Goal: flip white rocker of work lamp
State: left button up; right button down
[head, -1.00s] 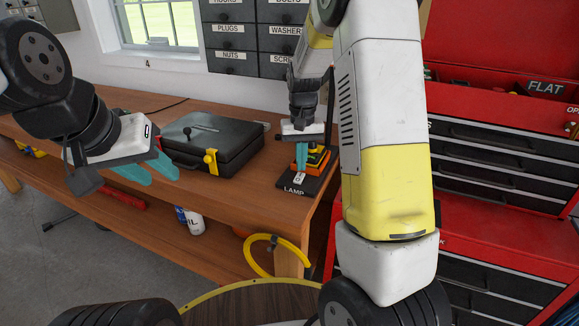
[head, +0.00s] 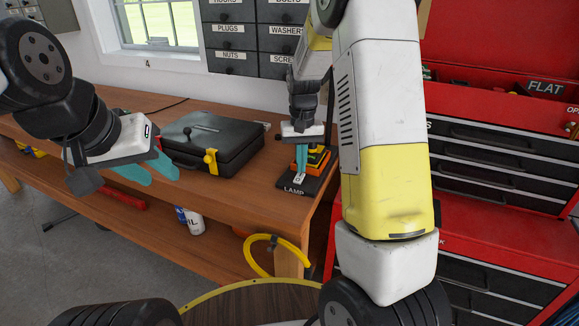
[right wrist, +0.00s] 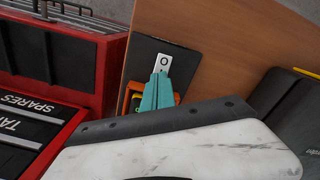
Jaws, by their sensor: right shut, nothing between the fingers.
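The work lamp (head: 318,160), orange and yellow, stands on a black base plate marked LAMP (head: 315,191) at the right end of the workbench. The white rocker switch (head: 299,179) is at the plate's front; it also shows in the right wrist view (right wrist: 163,60), with a round mark on its plate. In the right wrist view the fingertips (right wrist: 160,76) overlap the rocker's lower part; contact is unclear. My left gripper (head: 157,174) hovers in front of the black case, its fingers apart.
A black case (head: 213,143) with a yellow latch lies left of the lamp on the wooden workbench (head: 238,187). A red tool chest (head: 500,215) stands to the right. A yellow hose (head: 262,262) hangs below the bench's front edge.

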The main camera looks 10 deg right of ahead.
jog(key=shift+f, duration=0.7)
dwell(0.3)
jog(key=shift+r, duration=3.55)
jog(key=shift+s+r, duration=0.1)
jog(key=shift+r, duration=0.05)
jog(key=s+a+r+t+y, duration=0.1)
jog(key=s+r+t, duration=0.2)
jog(key=s, duration=0.9)
jog(key=s+a+r+n+t+y, duration=0.1)
jog(key=s+r+t, duration=0.2)
jog(key=s+r, duration=0.5)
jog(key=s, duration=0.4)
jog(key=shift+r, duration=0.3)
